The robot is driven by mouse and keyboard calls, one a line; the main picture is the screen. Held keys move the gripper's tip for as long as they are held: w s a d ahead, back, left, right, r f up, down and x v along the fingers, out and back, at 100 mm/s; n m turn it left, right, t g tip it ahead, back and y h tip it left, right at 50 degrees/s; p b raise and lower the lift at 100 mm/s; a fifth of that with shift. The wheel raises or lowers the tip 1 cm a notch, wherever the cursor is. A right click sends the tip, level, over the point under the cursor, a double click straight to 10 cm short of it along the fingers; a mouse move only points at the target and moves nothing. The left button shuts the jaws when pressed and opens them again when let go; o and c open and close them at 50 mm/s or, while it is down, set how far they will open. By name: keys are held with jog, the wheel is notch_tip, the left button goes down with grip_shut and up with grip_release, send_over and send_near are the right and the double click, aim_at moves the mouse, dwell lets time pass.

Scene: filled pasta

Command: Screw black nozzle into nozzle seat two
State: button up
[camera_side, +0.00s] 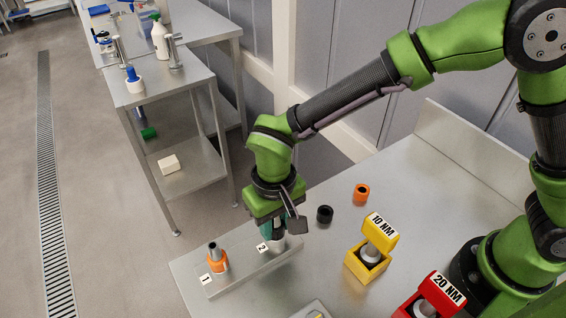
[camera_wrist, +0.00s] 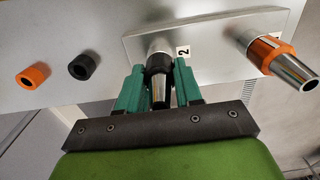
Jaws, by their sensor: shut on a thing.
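The black nozzle (camera_wrist: 159,64), a black collar with a silver tip, is between the green fingers of my gripper (camera_wrist: 158,68) in the wrist view. My gripper is shut on it. The nozzle lines up with the pale cylinder of nozzle seat two (camera_wrist: 161,45), beside the label "2", and appears to meet it; how deep the thread sits cannot be told. In the side view my gripper (camera_side: 273,229) points down over seat two (camera_side: 279,244), whose upper part is mostly hidden by the fingers.
An orange-collared nozzle (camera_side: 217,261) stands in seat one on the same metal block (camera_side: 245,272). A loose black ring (camera_side: 325,214) and orange ring (camera_side: 361,193) lie on the table nearby. The yellow "10 NM" holder (camera_side: 367,265) and red "20 NM" holder (camera_side: 410,304) stand to the right.

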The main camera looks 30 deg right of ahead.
jog(key=m, duration=0.5)
jog(key=shift+m, duration=0.4)
grip_shut()
jog(key=m, duration=0.4)
jog(key=shift+m, duration=0.9)
jog(key=m, duration=0.9)
jog(key=shift+f+m, duration=0.1)
jog(key=shift+m, duration=0.2)
jog(key=o, duration=1.1)
grip_release()
jog(key=shift+o, duration=0.5)
